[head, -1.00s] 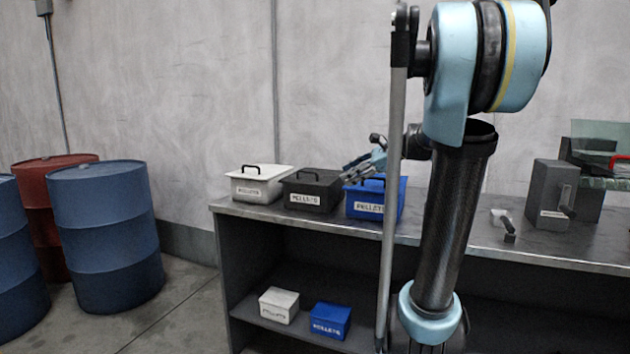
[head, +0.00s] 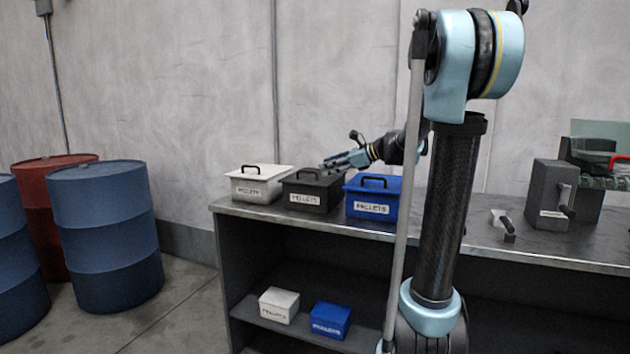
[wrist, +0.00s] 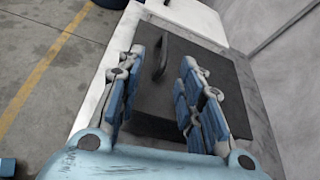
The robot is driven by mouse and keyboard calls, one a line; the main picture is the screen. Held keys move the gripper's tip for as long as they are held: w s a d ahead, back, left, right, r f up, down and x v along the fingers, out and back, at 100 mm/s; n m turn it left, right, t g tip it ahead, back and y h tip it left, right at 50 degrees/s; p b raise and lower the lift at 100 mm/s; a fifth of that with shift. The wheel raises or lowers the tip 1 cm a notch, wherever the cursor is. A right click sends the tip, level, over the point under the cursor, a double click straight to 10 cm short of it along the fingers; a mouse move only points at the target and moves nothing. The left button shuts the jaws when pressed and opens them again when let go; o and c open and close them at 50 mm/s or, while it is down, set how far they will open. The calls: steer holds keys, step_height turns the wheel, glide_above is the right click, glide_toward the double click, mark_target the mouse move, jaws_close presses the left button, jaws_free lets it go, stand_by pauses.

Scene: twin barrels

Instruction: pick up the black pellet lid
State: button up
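The black pellet box stands on the bench between the white and blue boxes, and its black lid (head: 316,182) is on top with a raised handle (head: 308,173). In the wrist view the dark lid (wrist: 208,62) lies below my gripper, with its handle (wrist: 163,55) just beyond and between the fingers, nearer the left one. My gripper (head: 330,163) is open and empty at the right side of the black lid, just above it. The fingers (wrist: 158,78) are spread wide in the wrist view. I cannot tell whether they touch the lid.
The white box (head: 258,188) stands left of the black one and the blue box (head: 373,207) right, each with a handled lid. A grey metal box (head: 550,190) and small handled pieces (head: 505,225) lie farther right. Smaller white (head: 279,305) and blue (head: 330,319) boxes sit on the lower shelf.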

mark_target(315, 172)
steer(key=shift+x, duration=1.45)
steer(key=shift+w+r+x, duration=0.1)
steer(key=shift+w+x, duration=0.05)
steer(key=shift+x, duration=1.15)
steer(key=shift+w+r+x, duration=0.15)
steer(key=shift+w+x, duration=0.05)
steer(key=shift+x, duration=1.15)
steer(key=shift+c, duration=0.3)
steer(key=shift+d, duration=0.1)
jaws_close()
